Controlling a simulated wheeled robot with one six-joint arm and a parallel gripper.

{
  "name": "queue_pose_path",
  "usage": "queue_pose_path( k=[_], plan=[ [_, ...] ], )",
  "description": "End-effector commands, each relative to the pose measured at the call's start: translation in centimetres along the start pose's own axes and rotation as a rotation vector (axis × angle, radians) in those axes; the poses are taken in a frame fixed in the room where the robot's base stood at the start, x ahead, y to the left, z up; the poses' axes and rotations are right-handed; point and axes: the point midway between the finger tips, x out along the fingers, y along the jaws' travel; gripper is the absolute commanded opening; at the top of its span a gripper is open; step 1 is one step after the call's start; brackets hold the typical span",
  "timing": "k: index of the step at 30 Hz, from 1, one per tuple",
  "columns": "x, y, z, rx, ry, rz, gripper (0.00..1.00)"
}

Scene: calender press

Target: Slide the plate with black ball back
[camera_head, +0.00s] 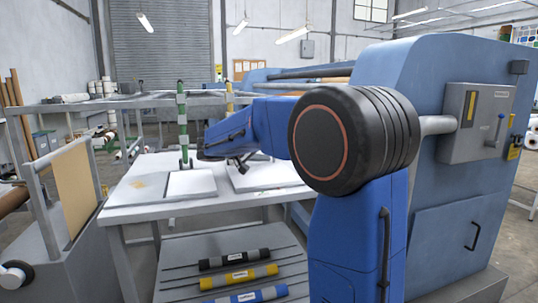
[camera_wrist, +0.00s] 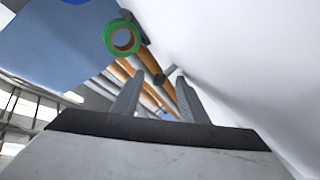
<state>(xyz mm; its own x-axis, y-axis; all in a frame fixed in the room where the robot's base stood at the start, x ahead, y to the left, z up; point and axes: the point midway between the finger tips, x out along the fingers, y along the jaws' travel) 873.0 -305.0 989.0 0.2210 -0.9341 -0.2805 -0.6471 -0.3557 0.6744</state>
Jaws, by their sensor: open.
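Two pale plates lie side by side on the white table (camera_head: 130,192). A yellow-striped post (camera_head: 229,97) rises behind my arm. My gripper (camera_wrist: 158,84) is open, with nothing visible between its fingers in the wrist view. My arm hides its exact place over the table.
Black, yellow and blue rolls (camera_head: 240,276) lie on the lower shelf. The blue press (camera_head: 440,190) stands close on the right. A grey frame (camera_head: 55,200) stands left. The wrist view shows a green ring (camera_wrist: 122,38), orange-and-grey rollers and a large white surface at right.

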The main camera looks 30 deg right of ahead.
Motion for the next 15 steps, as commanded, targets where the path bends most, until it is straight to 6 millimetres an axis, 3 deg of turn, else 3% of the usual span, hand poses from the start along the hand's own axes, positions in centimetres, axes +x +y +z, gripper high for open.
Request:
queue_pose_path(
  k=[8,15],
  plan=[
    [-1.2,-0.3,0.1,-0.003,0.000,-0.005,0.45],
    [-5.3,-0.2,0.3,-0.005,-0.003,-0.003,0.45]
  ],
)
